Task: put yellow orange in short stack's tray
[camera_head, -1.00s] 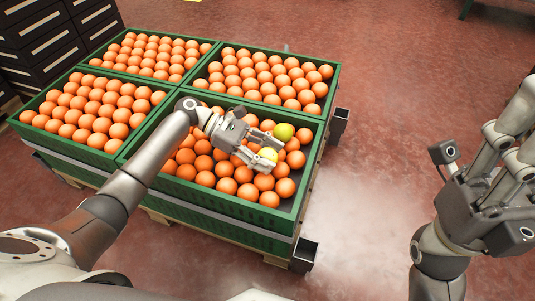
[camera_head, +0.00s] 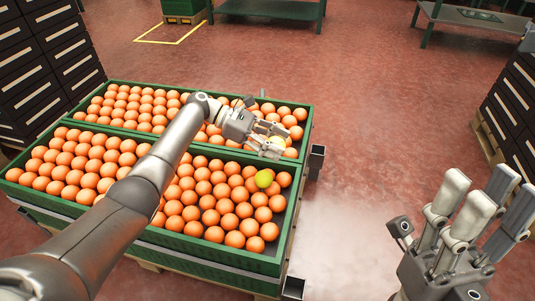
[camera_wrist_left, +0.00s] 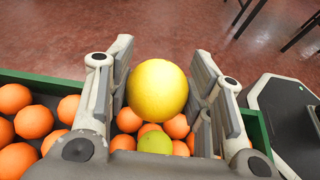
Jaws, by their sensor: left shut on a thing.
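My left gripper (camera_head: 272,140) is shut on a yellow orange (camera_head: 278,142), held above the green crates. In the left wrist view the yellow orange (camera_wrist_left: 157,90) sits between the two finger pads. A second, greener-yellow orange (camera_head: 264,179) lies among orange ones in the near right crate; it also shows in the left wrist view (camera_wrist_left: 155,143). My right gripper (camera_head: 458,215) is open and empty over the floor at lower right. A dark stack (camera_head: 40,60) stands at left and another (camera_head: 515,105) at right; I cannot tell which is the short stack, and no tray interior shows.
Green crates of oranges, with a front rim (camera_head: 225,262), fill the left and middle. A dark corner bracket (camera_head: 317,160) sticks out at their right. The red floor (camera_head: 370,110) is clear between crates and right stack. Green-legged tables (camera_head: 270,8) stand at the back.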

